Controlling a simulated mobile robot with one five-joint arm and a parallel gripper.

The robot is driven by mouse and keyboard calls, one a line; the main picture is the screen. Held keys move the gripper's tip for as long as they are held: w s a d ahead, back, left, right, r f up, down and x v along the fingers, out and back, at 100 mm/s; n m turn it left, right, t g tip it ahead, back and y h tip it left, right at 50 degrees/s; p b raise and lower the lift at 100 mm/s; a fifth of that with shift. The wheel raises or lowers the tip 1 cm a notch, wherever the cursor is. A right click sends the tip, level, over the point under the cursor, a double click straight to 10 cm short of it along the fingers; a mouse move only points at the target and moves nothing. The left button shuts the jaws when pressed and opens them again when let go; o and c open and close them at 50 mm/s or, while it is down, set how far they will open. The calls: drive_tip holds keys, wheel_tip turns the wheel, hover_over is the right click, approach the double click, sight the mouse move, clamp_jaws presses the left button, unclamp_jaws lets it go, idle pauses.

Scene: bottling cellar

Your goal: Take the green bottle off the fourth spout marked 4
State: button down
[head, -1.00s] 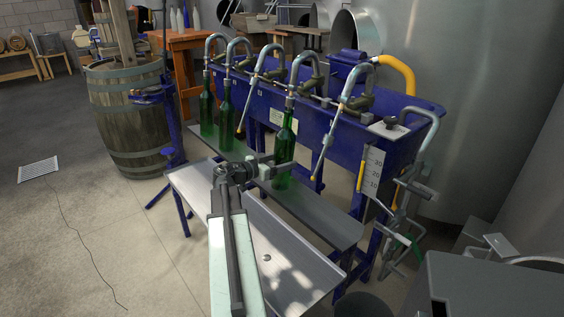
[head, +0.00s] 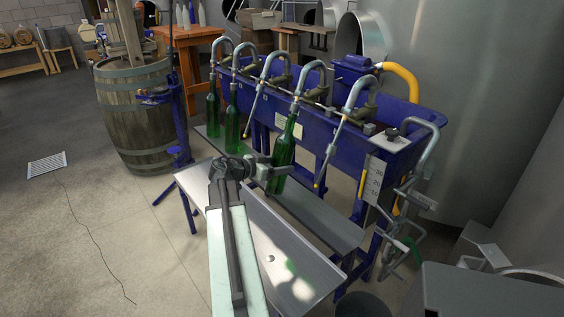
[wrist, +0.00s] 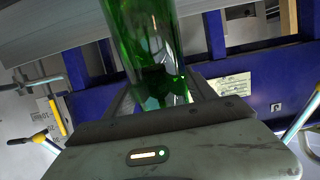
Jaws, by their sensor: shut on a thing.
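The green bottle (head: 281,152) is at the fourth spout (head: 314,68) along the blue filler. It leans, with its neck to the upper right and its base to the lower left. Its mouth is at the spout's lower end; I cannot tell if the tip is inside. My gripper (head: 269,173) is shut on the bottle's body from the left. The wrist view shows the green glass (wrist: 150,55) between my jaws. Whether the base touches the shelf is unclear.
Two more green bottles hang at the first (head: 213,116) and second (head: 232,128) spouts. The third and fifth spouts have no bottle. A grey shelf (head: 318,222) runs below the spouts, with a lower metal tray (head: 290,262) in front. A barrel (head: 137,120) stands left.

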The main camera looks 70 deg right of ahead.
sight(273, 161)
drive_tip(key=shift+w+a+r+t+y+p, duration=0.35)
drive_tip(key=shift+a+r+p, duration=0.25)
drive_tip(key=shift+p, duration=0.6)
drive_tip(key=shift+w+a+r+t+y+p, duration=0.2)
drive_tip(key=shift+w+a+r+p, duration=0.3)
drive_tip(key=shift+p, duration=0.7)
drive_tip(key=shift+w+a+f+b, duration=1.1)
drive_tip(key=shift+a+f+b, duration=0.75)
drive_tip(key=shift+f+b, duration=2.95)
drive_tip(key=shift+w+a+f+b, duration=1.1)
drive_tip(key=shift+a+f+b, duration=0.7)
drive_tip(key=shift+f+b, duration=2.9)
drive_tip(key=p+v, duration=0.2)
drive_tip(key=v, duration=0.5)
drive_tip(key=shift+w+a+f, duration=0.2)
drive_tip(key=shift+a+f, duration=0.05)
drive_tip(key=shift+f, duration=0.05)
drive_tip(key=shift+w, duration=0.1)
